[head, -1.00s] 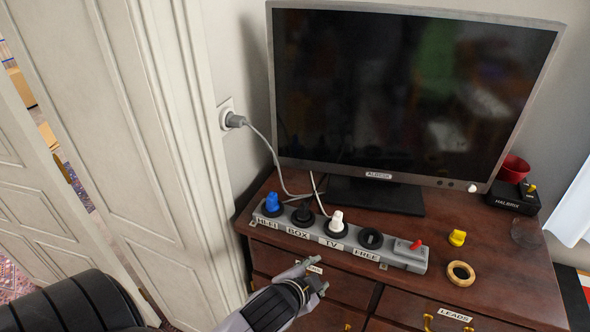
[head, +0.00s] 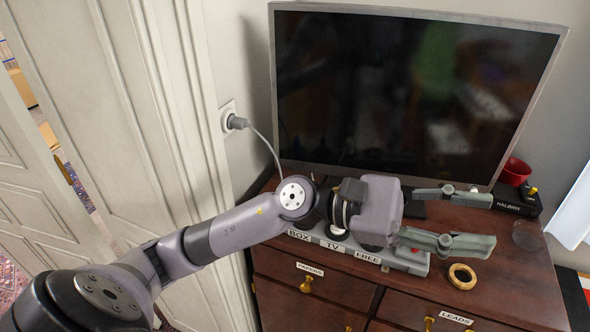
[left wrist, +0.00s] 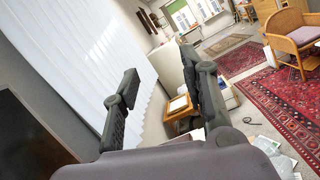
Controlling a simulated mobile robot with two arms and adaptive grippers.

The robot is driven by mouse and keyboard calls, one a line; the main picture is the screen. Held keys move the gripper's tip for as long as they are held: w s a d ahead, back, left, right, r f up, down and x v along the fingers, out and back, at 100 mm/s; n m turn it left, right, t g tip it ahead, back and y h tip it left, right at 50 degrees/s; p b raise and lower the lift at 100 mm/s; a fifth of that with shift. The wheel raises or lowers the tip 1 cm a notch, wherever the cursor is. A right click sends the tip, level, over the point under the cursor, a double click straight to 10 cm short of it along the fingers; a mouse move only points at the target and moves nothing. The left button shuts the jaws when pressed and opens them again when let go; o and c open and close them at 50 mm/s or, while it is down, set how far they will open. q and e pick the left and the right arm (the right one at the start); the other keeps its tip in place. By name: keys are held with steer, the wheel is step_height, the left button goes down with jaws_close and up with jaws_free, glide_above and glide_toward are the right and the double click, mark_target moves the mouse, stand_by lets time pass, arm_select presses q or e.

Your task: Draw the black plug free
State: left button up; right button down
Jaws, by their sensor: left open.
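The grey socket strip (head: 413,264) lies along the front of the dresser top, with its BOX, TV and FREE labels showing. My left arm and gripper cover most of its top, so the black plug at BOX is hidden, and so is the blue plug. My left gripper (head: 487,221) is open and empty, above the strip's right end, with its fingers pointing right. In the left wrist view the open fingers (left wrist: 160,68) have nothing between them, and neither strip nor plug shows. My right gripper is not in view.
A monitor (head: 410,90) stands close behind my gripper. A black box (head: 515,198), a red bowl (head: 515,171) and a clear glass (head: 526,235) are at the right. A wall plug (head: 236,122) has a grey cable.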

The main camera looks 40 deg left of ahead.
arm_select(q)
steer(key=w+a+f+m+g+y, duration=0.2)
steer(key=a+f+m+y, duration=0.7)
steer(key=f+m+y, duration=0.25)
steer(key=w+a+r+m+t+y, duration=0.1)
steer(key=a+y, duration=0.4)
steer(key=a, duration=0.5)
steer(key=w+a+r+m+t+y, duration=0.15)
steer(key=a+y, duration=0.35)
steer(key=a, duration=0.6)
steer(key=shift+g+h, duration=0.25)
steer(key=shift+g, duration=0.2)
steer(key=p+x, duration=0.1)
steer(key=x, duration=0.4)
steer(key=p+x, duration=0.2)
steer(key=x, duration=0.4)
steer(key=p+x, duration=0.1)
steer(key=x, duration=0.4)
steer(key=shift+w+d+f+p, duration=0.3)
steer(key=shift+p, duration=0.1)
steer(key=shift+w+f, duration=0.2)
steer(key=shift+f, duration=0.25)
steer(key=shift+c, duration=0.6)
